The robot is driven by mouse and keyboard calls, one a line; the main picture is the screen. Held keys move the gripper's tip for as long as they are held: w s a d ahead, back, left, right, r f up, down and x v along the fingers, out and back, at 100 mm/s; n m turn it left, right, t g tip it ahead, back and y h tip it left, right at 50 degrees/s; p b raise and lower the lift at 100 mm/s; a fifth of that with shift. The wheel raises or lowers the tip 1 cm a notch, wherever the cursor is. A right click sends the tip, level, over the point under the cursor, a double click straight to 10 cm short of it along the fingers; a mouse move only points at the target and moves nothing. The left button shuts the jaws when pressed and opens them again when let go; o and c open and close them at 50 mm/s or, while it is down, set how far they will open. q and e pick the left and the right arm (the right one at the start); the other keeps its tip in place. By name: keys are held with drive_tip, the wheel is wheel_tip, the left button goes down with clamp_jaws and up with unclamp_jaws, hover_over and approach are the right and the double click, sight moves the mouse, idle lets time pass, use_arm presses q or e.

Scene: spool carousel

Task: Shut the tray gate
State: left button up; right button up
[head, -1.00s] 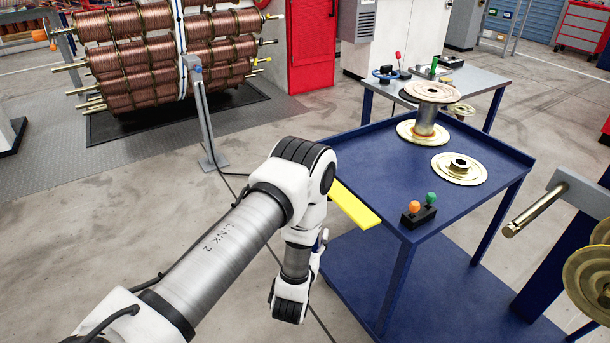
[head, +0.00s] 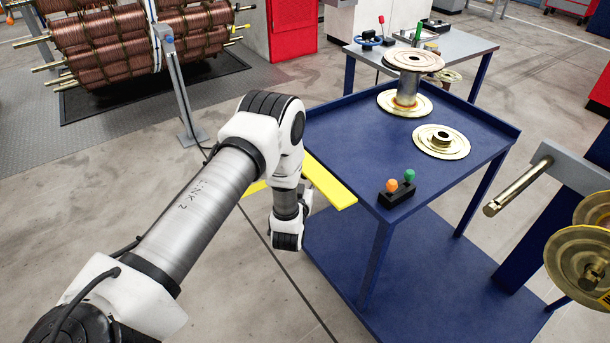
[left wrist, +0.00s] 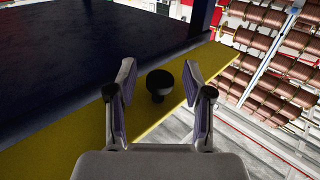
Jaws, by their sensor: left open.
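The yellow tray gate (head: 331,184) shows as a flat yellow strip at the left edge of the blue tray top (head: 380,150). In the left wrist view, a yellow plate (left wrist: 150,118) runs beside a dark blue surface and carries a black round knob (left wrist: 160,84). My left gripper (left wrist: 159,78) is open, with its fingers on either side of the knob; contact cannot be told. My right gripper is out of view.
On the tray stand a spool (head: 407,88), a flanged disc (head: 441,141) and a black block with orange and green knobs (head: 398,190). A metal spindle arm (head: 518,187) is at the right. A grey post (head: 180,90) and copper coils (head: 100,45) are at the left.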

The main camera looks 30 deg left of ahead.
use_arm(q)
drive_tip(key=shift+c, duration=0.4)
clamp_jaws()
